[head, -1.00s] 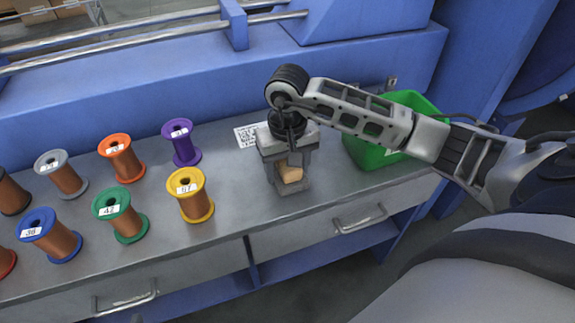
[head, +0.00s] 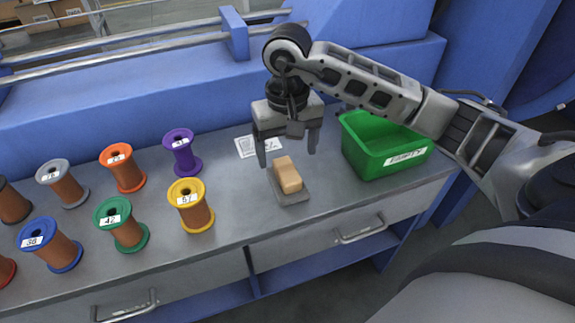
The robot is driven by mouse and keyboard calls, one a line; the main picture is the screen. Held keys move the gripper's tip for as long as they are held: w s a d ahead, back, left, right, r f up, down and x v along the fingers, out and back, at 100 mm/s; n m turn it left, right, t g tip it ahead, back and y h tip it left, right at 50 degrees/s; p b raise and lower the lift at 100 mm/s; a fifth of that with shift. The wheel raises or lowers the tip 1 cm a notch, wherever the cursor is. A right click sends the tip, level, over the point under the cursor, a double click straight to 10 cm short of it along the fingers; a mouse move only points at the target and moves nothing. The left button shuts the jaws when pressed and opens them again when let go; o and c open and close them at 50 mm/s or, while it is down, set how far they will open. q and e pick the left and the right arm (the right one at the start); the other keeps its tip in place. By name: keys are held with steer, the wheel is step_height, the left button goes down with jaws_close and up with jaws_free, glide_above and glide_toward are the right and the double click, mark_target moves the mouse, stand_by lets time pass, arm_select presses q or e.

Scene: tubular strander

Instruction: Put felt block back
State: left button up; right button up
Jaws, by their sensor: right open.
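The felt block (head: 287,175) is a small tan block. It rests on a flat grey square holder (head: 293,195) on the grey bench top. My right gripper (head: 288,155) is above and slightly behind the block, pointing down. Its two fingers are spread apart with nothing between them, and it is clear of the block. My left gripper is not in view.
A green bin (head: 385,150) labelled EMPTY stands right of the holder. A printed sheet (head: 258,147) lies behind it. A yellow spool (head: 191,205), a purple spool (head: 182,153) and several others stand to the left. A blue machine wall (head: 150,90) runs behind.

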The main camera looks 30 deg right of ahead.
mark_target(288, 171)
step_height(288, 171, up, 4)
steer(key=shift+f, duration=0.1)
stand_by(0.6)
